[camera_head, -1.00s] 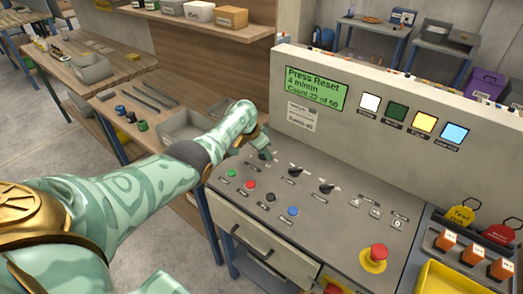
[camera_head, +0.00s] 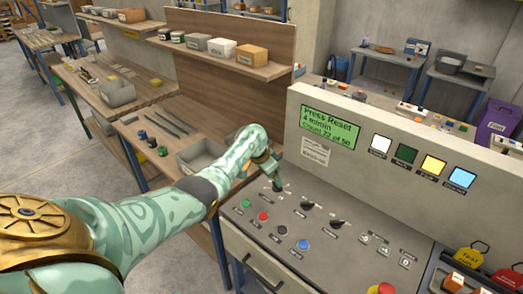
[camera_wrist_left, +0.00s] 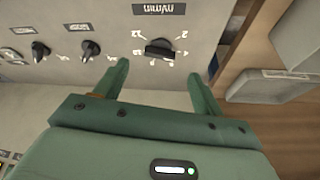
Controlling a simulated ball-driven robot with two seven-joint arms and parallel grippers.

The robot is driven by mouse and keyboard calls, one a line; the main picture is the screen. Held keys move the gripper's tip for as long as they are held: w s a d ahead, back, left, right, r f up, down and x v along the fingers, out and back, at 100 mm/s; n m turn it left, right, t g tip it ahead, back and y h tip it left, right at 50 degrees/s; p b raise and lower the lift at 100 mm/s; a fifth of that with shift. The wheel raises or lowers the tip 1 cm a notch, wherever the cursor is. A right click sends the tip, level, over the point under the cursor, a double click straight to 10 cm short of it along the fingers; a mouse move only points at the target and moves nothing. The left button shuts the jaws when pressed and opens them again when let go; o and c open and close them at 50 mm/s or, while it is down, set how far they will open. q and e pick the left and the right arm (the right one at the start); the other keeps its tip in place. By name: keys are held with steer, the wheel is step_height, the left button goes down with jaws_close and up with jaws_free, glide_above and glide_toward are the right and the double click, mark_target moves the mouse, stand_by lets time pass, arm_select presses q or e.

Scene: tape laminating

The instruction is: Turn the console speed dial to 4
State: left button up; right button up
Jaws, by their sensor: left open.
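The speed dial (camera_wrist_left: 160,48) is a black knob with a ring of numbers and an upside-down "m/min" label (camera_wrist_left: 159,9) in the left wrist view. My left gripper (camera_wrist_left: 160,78) is open. Its two fingers point at the panel, one to each side of the dial's position and short of it in the picture; I see no contact. In the head view my left gripper (camera_head: 275,180) is over the console's back left part and largely hides the dial. The console display (camera_head: 329,125) reads "Press Reset", "4 m/min" and a count. My right gripper is not in view.
Two other black knobs (camera_head: 307,206) (camera_head: 337,224) sit right of the gripper on the console. Green, red, black and blue buttons (camera_head: 263,216) line its front. Lit square buttons (camera_head: 407,154) are on the upright panel. A grey bin (camera_head: 201,153) stands on the bench at left.

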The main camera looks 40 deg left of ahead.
arm_select(q)
steer(key=p+v, duration=0.4)
steer(key=v, duration=0.6)
steer(key=shift+p, duration=0.35)
steer(key=shift+r, duration=0.1)
